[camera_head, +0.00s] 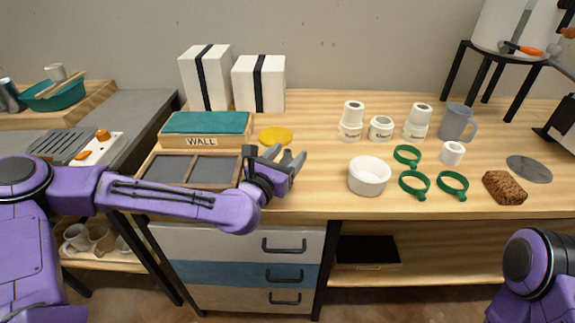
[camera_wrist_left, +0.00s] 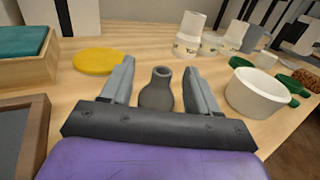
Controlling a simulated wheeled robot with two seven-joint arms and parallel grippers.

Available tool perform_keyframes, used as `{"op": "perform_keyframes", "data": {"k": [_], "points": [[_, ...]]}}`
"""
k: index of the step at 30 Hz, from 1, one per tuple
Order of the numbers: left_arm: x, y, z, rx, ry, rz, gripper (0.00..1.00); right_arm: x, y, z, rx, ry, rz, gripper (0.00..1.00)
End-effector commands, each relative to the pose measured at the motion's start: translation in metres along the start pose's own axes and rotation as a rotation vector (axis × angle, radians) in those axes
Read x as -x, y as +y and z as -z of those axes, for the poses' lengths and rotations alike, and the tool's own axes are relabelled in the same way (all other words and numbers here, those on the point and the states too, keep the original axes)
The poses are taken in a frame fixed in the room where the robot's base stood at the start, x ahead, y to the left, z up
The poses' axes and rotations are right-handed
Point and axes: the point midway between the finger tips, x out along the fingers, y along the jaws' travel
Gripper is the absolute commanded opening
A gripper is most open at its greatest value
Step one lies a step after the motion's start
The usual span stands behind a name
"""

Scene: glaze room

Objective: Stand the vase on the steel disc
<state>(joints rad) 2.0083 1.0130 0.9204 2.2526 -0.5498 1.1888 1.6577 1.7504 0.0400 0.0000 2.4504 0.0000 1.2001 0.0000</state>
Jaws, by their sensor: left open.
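The small grey-brown vase (camera_wrist_left: 157,92) stands upright in the left wrist view, its narrow neck and round body showing between my left gripper's two fingers. My left gripper (camera_head: 287,156) is open, low over the table near its front edge; it also shows in the left wrist view (camera_wrist_left: 159,72). I cannot tell whether the fingers touch the vase. In the head view the vase is not clearly made out at the gripper. The steel disc (camera_head: 529,169) lies flat and bare at the right of the table. My right gripper is out of view; only part of my right arm shows.
A yellow disc (camera_head: 275,136) lies behind my left gripper. A white bowl (camera_head: 369,178), green rings (camera_head: 414,184), a small white cup (camera_head: 452,153) and a brown sponge (camera_head: 505,187) stand between gripper and disc. White jars and a grey mug (camera_head: 456,124) stand behind.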

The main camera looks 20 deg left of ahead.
Motion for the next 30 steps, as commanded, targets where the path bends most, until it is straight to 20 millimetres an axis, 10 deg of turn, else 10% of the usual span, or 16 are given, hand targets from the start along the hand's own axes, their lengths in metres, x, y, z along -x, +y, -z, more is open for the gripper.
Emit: {"op": "perform_keyframes", "data": {"k": [8, 13, 23, 30], "points": [[-0.006, 0.0, 0.001, 0.001, 0.0, 0.0, 0.6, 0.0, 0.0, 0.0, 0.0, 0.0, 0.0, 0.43], [-0.006, 0.0, 0.001, 0.001, 0.0, 0.0, 0.13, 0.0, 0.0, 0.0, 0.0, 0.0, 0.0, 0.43], [-0.006, 0.0, -0.002, 0.001, -0.001, 0.0, 0.13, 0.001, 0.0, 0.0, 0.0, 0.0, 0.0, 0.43], [-0.003, -0.003, -0.038, 0.002, -0.004, 0.002, 0.13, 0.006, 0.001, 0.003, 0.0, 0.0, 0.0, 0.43]]}}
